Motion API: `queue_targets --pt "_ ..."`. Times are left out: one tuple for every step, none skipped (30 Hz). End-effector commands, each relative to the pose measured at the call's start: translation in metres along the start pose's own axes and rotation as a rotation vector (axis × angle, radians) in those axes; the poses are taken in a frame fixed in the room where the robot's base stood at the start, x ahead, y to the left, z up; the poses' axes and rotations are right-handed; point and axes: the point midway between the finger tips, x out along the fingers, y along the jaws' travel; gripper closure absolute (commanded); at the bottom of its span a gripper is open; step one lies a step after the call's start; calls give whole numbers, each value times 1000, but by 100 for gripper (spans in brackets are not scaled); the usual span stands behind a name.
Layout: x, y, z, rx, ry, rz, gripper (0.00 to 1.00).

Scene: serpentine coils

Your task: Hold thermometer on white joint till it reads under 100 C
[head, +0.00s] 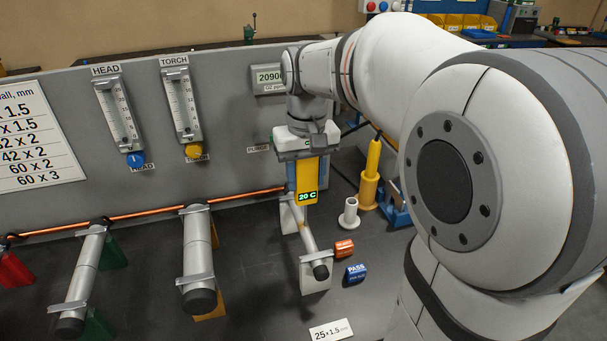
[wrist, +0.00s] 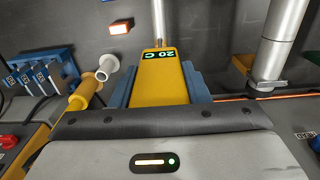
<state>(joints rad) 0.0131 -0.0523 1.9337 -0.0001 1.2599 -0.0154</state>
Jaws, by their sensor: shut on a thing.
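The yellow thermometer (head: 307,180) hangs upright from my gripper (head: 306,170), which is shut on it; its display reads 20 C. The thermometer also shows between the blue fingers in the wrist view (wrist: 160,88). The white joint (head: 303,231) is a thin grey tube on white supports (head: 316,279), with a dark cap at its near end. The thermometer's lower end is over the far part of this tube. In the wrist view the tube (wrist: 172,18) runs up from the thermometer's tip. I cannot tell whether the tip touches it.
To the right stand a white spool-like piece (head: 349,214), a yellow holder (head: 370,178), a red-orange block (head: 344,248) and a blue PASS block (head: 356,272). Thicker tubes (head: 197,250) lie left on coloured supports. A grey panel (head: 226,150) with gauges rises behind.

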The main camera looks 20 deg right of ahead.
Motion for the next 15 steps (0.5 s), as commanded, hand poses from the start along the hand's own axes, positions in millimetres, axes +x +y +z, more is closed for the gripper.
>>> queue_targets --pt "0 0 0 0 1 0 84" --pt "0 0 0 0 1 0 84" --pt "0 0 0 0 0 0 84" --pt "0 0 0 0 0 0 84" --pt "1 0 0 1 0 0 84" --pt "1 0 0 1 0 0 84" --pt "2 0 0 1 0 0 84" --pt "2 0 0 1 0 0 84" --pt "3 0 0 1 0 0 84" --pt "4 0 0 1 0 0 84" --pt "4 0 0 1 0 0 84" --pt "5 0 0 1 1 0 84" --pt "6 0 0 1 1 0 84" --pt "6 0 0 1 1 0 84" --pt "7 0 0 1 1 0 84"
